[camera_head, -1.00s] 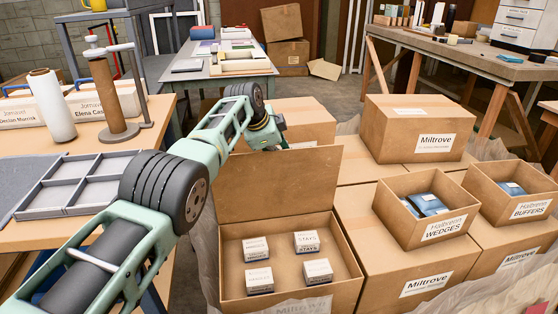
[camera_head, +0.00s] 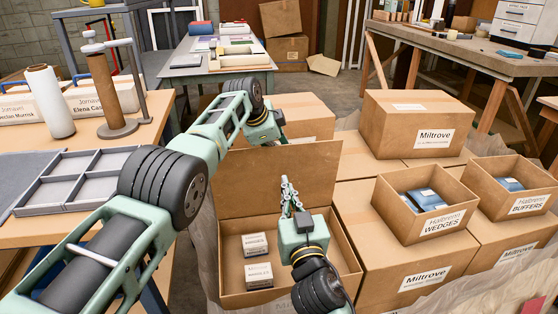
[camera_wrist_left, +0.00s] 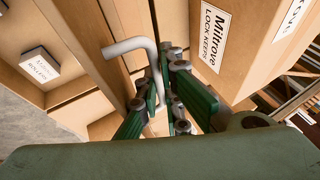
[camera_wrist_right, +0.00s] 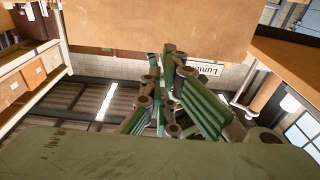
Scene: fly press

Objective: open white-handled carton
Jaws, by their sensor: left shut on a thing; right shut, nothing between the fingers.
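The open carton (camera_head: 230,284) stands at the front middle in the head view, its lid (camera_head: 240,190) raised roughly upright at the back. Small labelled boxes (camera_head: 258,274) lie inside; my right arm hides part of the interior. My left gripper (camera_head: 282,138) is at the lid's top edge. In the left wrist view my left gripper (camera_wrist_left: 166,75) is shut on the bent white handle (camera_wrist_left: 130,46). My right gripper (camera_head: 287,186) is shut and empty in front of the lid, above the carton. It also shows shut in the right wrist view (camera_wrist_right: 168,70), below a brown panel.
Closed Miltrove cartons (camera_head: 418,125) stand right of and behind the open one. Two small open cartons, WEDGES (camera_head: 412,218) and BUFFERS (camera_head: 500,205), sit on top at the right. A table with a grey divided tray (camera_head: 75,183) is at the left.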

